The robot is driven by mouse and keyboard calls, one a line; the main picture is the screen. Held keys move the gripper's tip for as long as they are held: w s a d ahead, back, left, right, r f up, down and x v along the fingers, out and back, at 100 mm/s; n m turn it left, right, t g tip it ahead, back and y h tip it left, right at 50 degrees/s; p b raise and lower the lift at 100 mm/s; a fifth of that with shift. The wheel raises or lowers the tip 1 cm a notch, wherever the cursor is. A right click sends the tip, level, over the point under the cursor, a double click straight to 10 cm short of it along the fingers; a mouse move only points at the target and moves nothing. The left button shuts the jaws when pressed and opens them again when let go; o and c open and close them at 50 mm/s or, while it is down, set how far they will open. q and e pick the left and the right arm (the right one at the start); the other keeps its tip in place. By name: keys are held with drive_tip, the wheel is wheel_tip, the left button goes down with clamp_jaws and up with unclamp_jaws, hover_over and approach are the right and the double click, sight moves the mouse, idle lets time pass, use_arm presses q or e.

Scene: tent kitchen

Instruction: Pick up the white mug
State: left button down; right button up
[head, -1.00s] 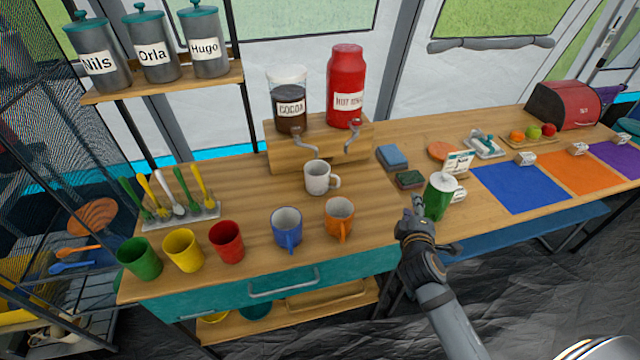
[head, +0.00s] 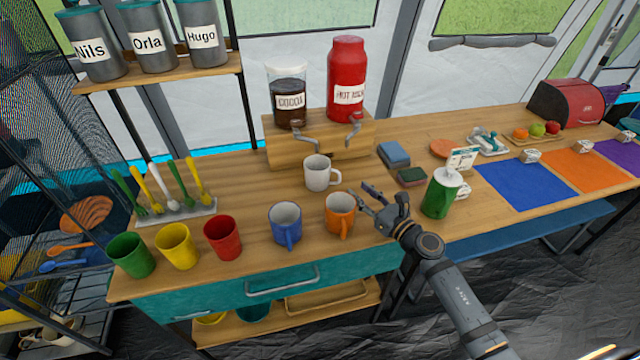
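The white mug (head: 318,174) stands upright on the wooden counter, in front of the wooden dispenser stand, with its handle to the right. My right gripper (head: 367,197) is over the counter to the right of the white mug and apart from it. Its fingers are spread and nothing is between them. Its fingertips are close to the orange mug (head: 340,212), at the mug's upper right; I cannot tell if they touch. My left gripper is not in view.
A blue mug (head: 285,222) stands left of the orange mug. Red (head: 223,237), yellow (head: 177,246) and green (head: 131,255) cups line the front left. A green lidded canister (head: 441,194) stands right of my gripper. Cocoa (head: 289,100) and red (head: 346,80) dispensers stand behind the white mug.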

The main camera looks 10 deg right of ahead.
sight(340, 178)
drive_tip(key=shift+w+f, duration=0.15)
drive_tip(key=shift+f, duration=0.65)
drive_tip(key=shift+w+a+r+p, duration=0.2)
drive_tip(key=shift+w+r+p, duration=0.15)
drive_tip(key=shift+w, duration=0.05)
drive_tip(key=shift+w+a+f, duration=0.1)
drive_tip(key=shift+w+f, duration=0.05)
drive_tip(key=shift+w, duration=0.1)
drive_tip(key=shift+w+a, duration=0.15)
drive_tip(key=shift+w, duration=0.2)
drive_tip(key=x, duration=0.5)
drive_tip(key=shift+a+p, duration=0.1)
drive_tip(key=shift+p, duration=0.3)
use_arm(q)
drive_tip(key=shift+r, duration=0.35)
use_arm(e)
drive_tip(key=shift+c, duration=0.4)
clamp_jaws()
